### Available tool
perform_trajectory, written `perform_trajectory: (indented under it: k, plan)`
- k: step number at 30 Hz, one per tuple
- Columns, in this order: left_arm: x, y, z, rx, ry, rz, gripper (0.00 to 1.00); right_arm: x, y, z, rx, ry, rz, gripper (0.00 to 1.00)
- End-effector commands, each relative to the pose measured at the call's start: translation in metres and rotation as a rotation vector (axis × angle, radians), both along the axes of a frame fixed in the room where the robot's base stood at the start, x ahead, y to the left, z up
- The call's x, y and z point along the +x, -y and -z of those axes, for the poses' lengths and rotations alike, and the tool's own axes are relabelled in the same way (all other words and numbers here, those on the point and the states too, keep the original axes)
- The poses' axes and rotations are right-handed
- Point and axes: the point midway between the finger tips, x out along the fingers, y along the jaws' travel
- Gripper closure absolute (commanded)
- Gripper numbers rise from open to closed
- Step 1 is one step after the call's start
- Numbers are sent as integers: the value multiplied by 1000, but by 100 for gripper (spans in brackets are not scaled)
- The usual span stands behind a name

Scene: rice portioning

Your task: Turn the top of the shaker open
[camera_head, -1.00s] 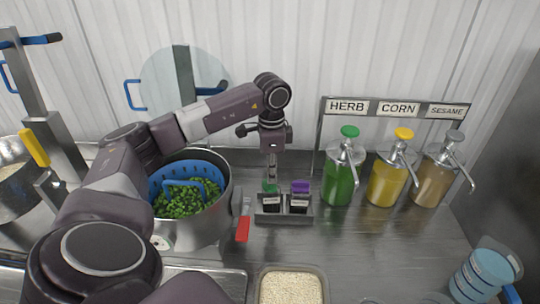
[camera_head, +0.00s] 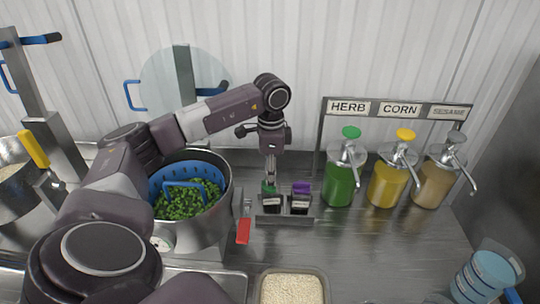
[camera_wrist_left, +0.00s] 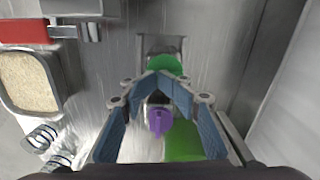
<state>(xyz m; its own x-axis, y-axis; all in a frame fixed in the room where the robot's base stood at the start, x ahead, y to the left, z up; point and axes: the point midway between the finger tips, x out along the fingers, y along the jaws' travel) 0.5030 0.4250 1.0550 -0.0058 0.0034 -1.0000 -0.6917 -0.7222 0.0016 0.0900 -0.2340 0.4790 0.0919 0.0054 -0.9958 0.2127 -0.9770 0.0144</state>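A small shaker with a green top (camera_head: 268,187) stands beside one with a purple top (camera_head: 301,187) in a low metal holder (camera_head: 285,220). Both look upright and have pale labels. My left gripper (camera_head: 270,174) points down right over the green-topped shaker. In the left wrist view its blue-grey fingers (camera_wrist_left: 162,84) come close together at the near side of the green top (camera_wrist_left: 165,63). The fingers hide part of that shaker, and I cannot tell whether they press on its top. The purple top (camera_wrist_left: 159,122) shows between the fingers. My right gripper is not in view.
A steel pot (camera_head: 206,234) with a blue basket of green vegetables stands left of the holder. Green, yellow and tan pump bottles (camera_head: 386,187) stand to the right under a sign rack. A rice tray (camera_head: 291,291) is in front.

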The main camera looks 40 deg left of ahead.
Motion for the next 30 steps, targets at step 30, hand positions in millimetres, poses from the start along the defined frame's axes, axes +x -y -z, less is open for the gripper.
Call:
perform_trajectory:
  k: [30]
  plan:
    - [2, 1, -78, -3, 6, 1, 77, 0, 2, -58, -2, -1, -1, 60]
